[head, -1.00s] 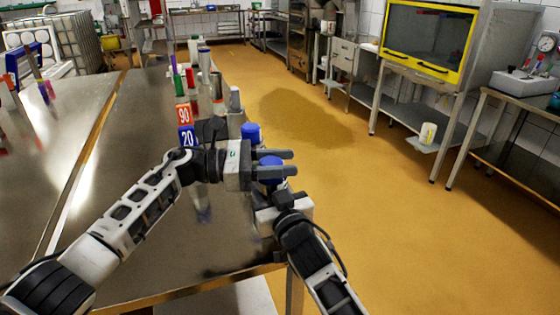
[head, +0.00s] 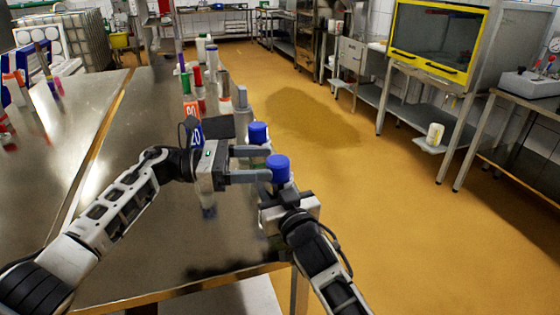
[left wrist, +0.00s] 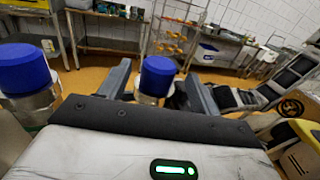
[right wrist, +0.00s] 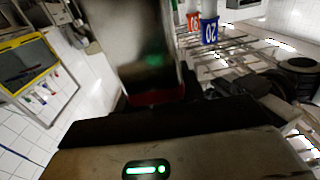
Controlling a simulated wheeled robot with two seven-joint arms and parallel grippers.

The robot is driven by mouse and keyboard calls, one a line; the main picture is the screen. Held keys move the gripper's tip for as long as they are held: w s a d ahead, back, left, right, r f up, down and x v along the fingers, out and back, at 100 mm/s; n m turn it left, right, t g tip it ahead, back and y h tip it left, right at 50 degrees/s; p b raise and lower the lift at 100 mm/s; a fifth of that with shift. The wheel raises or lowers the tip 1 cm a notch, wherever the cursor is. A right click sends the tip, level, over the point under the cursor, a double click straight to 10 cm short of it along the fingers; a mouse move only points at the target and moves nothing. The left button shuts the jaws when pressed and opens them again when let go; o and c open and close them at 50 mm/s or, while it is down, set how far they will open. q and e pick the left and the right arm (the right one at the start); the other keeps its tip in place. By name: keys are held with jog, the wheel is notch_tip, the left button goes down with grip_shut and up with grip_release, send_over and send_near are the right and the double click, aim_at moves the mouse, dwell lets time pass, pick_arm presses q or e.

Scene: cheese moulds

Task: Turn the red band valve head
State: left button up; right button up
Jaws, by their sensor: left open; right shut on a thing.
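A blue-capped valve head (head: 278,168) stands at the fingertips of my left gripper (head: 270,163), which is open. In the left wrist view, that blue cap (left wrist: 157,76) shows between the two spread fingers, with no visible grip on it. My right gripper (head: 287,200) is shut on the valve's body below the cap. In the right wrist view, the body is a steel cylinder (right wrist: 145,45) with a dark red band (right wrist: 157,97) at the jaws. The right fingertips are mostly hidden there.
A second blue cap (head: 258,132) stands just behind, beside my left gripper. Several capped bottles and the orange and blue number cards (head: 191,110) line the steel table (head: 130,235). The yellow floor (head: 400,230) to the right is clear.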

pick_arm(q)
jog(key=a, duration=0.6)
jog(key=shift+s, duration=0.15)
pick_arm(e)
jog(key=o, duration=1.4)
jog(key=shift+c, duration=0.2)
